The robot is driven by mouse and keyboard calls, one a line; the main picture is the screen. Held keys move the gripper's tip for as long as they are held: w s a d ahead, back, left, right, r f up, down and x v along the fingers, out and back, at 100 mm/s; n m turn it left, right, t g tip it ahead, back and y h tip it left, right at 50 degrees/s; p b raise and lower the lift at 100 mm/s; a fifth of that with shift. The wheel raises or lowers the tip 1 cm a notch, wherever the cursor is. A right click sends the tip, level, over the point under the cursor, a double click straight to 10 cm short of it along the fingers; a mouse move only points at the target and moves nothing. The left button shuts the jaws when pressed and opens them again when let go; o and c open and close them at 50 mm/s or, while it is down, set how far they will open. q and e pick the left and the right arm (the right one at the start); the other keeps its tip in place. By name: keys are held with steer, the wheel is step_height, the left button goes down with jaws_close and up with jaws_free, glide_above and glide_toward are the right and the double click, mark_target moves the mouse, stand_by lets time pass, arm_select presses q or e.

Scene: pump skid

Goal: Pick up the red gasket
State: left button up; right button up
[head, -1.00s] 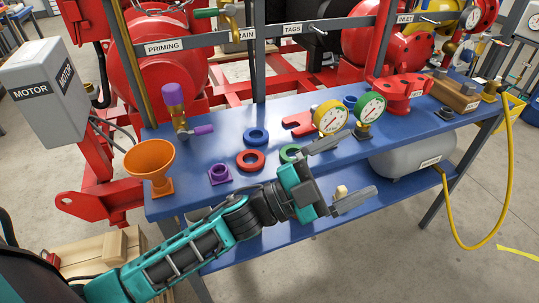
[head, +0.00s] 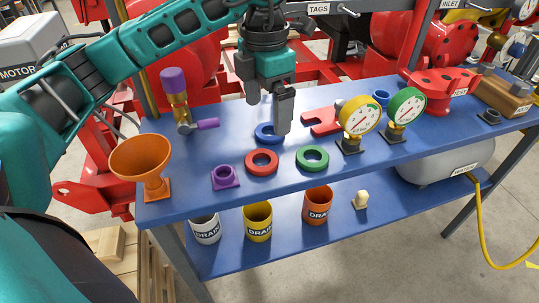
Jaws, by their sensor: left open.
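The red gasket (head: 262,161) is a flat ring lying on the blue bench top (head: 330,180). A blue gasket (head: 268,133) lies just behind it, partly covered by my gripper. A green gasket (head: 312,158) lies to its right. My left gripper (head: 276,122) points down above the bench, over the blue gasket and a little behind the red one. It is open and seen nearly edge-on, with nothing seen between its fingers. The red gasket is in full view, apart from the gripper. My right gripper is not in view.
An orange funnel (head: 155,166) and purple flanged piece (head: 225,177) stand left. A valve with purple handle (head: 180,110) stands behind them. A yellow gauge (head: 359,117) and green gauge (head: 405,106) stand right. Drain cups (head: 257,222) sit on the lower shelf.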

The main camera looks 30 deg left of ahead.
arm_select(q)
glide_above(261, 160)
steer(key=f, duration=0.7)
steer(key=shift+w+d+b, duration=0.1)
steer(key=shift+d+b, duration=0.25)
steer(key=shift+b, duration=0.05)
steer(key=shift+a+f, duration=0.2)
steer(key=shift+f, duration=1.2)
steer(key=shift+a+f, duration=0.15)
steer(key=shift+f, duration=1.25)
steer(key=shift+c, duration=0.2)
steer(key=c, duration=1)
steer(key=shift+r, duration=0.15)
